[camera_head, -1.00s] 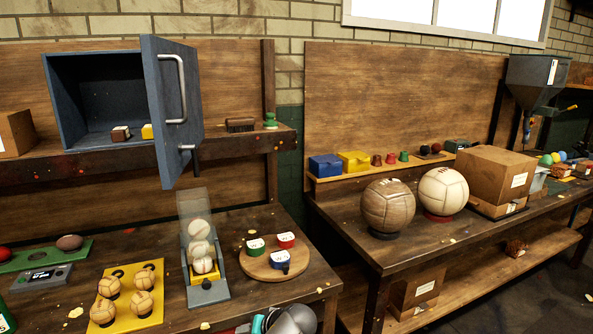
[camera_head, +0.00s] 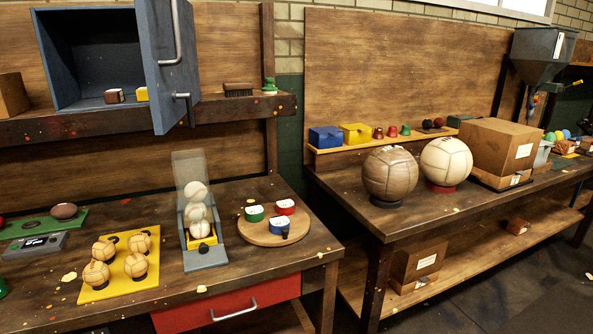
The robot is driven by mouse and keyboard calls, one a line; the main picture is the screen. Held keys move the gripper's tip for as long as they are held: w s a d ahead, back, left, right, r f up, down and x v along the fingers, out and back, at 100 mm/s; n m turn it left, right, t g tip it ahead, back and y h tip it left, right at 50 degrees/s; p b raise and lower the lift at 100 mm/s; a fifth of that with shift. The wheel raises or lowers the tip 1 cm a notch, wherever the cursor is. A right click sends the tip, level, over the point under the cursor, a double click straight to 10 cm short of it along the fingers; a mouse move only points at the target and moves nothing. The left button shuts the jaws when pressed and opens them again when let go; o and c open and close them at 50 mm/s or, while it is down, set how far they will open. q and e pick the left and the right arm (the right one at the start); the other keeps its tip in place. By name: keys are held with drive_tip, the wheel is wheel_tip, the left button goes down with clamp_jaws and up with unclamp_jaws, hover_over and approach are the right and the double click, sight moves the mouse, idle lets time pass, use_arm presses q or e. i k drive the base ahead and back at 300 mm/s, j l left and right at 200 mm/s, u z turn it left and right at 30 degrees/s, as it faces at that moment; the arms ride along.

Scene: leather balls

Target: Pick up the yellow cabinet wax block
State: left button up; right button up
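The yellow wax block (camera_head: 141,94) lies on the floor of the open blue-grey cabinet (camera_head: 72,62) at the upper left. The cabinet's open door (camera_head: 168,70) hides the block's right part. Neither of my grippers shows in the head view.
The cabinet stands on a raised shelf (camera_head: 60,128) with a brush (camera_head: 238,90) to its right. Below, the bench holds a yellow ball tray (camera_head: 120,286), a ball dispenser (camera_head: 200,232) and a round board (camera_head: 262,232). A red drawer (camera_head: 228,307) is under the bench top.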

sight(142, 93)
drive_tip(key=i+j+u, duration=0.2)
drive_tip(key=u, duration=0.2)
drive_tip(key=i+j+u, duration=0.35)
drive_tip(key=k+l, duration=0.05)
drive_tip(key=k, duration=0.05)
